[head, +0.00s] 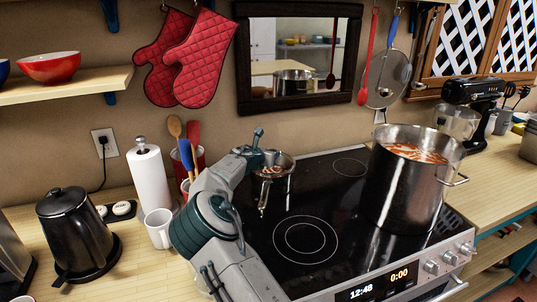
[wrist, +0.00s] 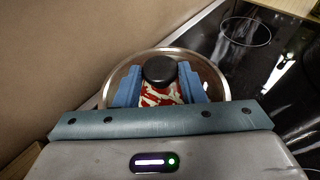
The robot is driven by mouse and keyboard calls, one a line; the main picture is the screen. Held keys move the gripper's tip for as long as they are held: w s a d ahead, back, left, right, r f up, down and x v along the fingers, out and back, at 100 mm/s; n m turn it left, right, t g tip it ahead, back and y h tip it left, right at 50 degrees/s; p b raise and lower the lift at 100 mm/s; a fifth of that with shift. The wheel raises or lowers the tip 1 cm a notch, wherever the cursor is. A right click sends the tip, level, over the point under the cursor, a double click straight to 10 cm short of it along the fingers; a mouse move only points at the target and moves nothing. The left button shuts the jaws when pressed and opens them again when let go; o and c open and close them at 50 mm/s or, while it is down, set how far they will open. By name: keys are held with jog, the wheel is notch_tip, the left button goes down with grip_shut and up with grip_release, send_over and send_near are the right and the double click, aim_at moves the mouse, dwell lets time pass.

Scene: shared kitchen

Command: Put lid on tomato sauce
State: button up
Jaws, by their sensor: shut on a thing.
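My gripper (wrist: 160,88) is shut on the black knob of a round glass lid (wrist: 118,78) with a metal rim. Red and pale contents show below the knob between my blue fingers, seemingly through the glass. In the head view, my gripper is at the back left of the stove, over a small pan (head: 287,180) with a handle pointing to the front. My wrist partly hides the pan and lid. I cannot tell whether the lid rests on the pan or hovers just above it.
A large steel pot (head: 398,195) with orange-red contents stands on the right of the black cooktop (head: 330,262). The front left burner is clear. A white mug (head: 159,229), paper towel roll (head: 148,180) and black kettle (head: 72,230) stand on the left counter.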

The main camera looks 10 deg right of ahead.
jog(key=shift+f, duration=0.3)
jog(key=o, duration=1.3)
jog(key=b+v, duration=0.4)
jog(key=v, duration=0.9)
jog(key=s+d+f+m+g+y, duration=0.2)
jog(key=s+d+f+m+g, duration=0.1)
jog(key=s+d+m, duration=0.45)
jog(key=s+d+f+m+g+y, duration=0.1)
jog(key=s+d+f+m+g, duration=0.2)
jog(key=s+d+m, duration=0.4)
jog(key=s+a+m+y, duration=0.1)
jog(key=s+m, duration=0.3)
jog(key=s, duration=0.6)
jog(key=s+a+r+m+g+y, duration=0.1)
jog(key=s+m, duration=0.4)
jog(key=s, duration=0.5)
jog(key=s+a+m+g+y, duration=0.1)
jog(key=s+a+m+y, duration=0.2)
jog(key=s, duration=0.7)
jog(key=shift+s+a+r+m, duration=0.1)
jog(key=shift+a+m, duration=0.2)
jog(key=shift+m, duration=0.35)
jog(key=shift+s+a+r+m, duration=0.1)
jog(key=shift+a+m, duration=0.2)
jog(key=shift+m, duration=0.3)
